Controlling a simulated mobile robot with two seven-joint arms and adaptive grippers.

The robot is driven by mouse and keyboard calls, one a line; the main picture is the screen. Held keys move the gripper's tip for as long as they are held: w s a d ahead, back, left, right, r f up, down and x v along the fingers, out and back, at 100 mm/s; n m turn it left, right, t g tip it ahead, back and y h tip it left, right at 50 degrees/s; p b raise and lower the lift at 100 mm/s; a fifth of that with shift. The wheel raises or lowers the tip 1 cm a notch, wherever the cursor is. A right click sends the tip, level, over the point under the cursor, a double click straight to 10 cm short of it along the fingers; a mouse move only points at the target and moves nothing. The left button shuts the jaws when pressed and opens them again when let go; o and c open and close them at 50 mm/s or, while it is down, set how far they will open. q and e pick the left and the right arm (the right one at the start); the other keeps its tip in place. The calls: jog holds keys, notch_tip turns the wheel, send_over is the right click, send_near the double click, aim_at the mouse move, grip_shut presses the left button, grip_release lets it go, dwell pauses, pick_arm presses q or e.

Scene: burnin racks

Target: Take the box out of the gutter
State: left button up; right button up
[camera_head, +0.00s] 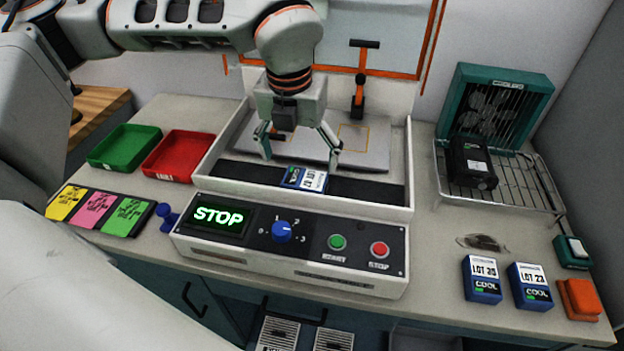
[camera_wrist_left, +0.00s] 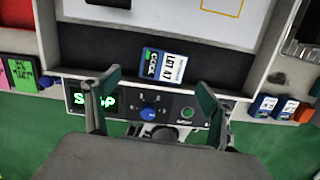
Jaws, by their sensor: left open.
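A blue and white box (camera_head: 304,179) marked LOT lies in the dark gutter (camera_head: 372,191) behind the control panel. The box also shows in the left wrist view (camera_wrist_left: 164,66), label up. My left gripper (camera_head: 301,157) is above and just behind the box in the head view, pointing down, with its fingers spread. In the left wrist view the open fingers (camera_wrist_left: 160,88) frame the space below the box in the picture, with nothing between them. My right gripper is not in view.
A control panel (camera_head: 316,270) with a lit STOP display fronts the gutter. Green (camera_head: 125,147) and red (camera_head: 178,156) trays stand left. Two blue LOT boxes (camera_head: 482,280) (camera_head: 530,287) and a wire rack (camera_head: 515,190) holding a black box (camera_head: 471,163) are on the right.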

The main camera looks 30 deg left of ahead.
aim_at(305, 178)
pick_arm(q)
notch_tip(305, 178, down, 2)
jog(key=shift+w+f, duration=0.15)
jog(key=shift+f, duration=0.1)
jog(key=f, duration=0.2)
jog(key=w+f, duration=0.1)
jog(key=f, duration=0.2)
jog(key=shift+w+d, duration=0.15)
jog(key=c, duration=1.3)
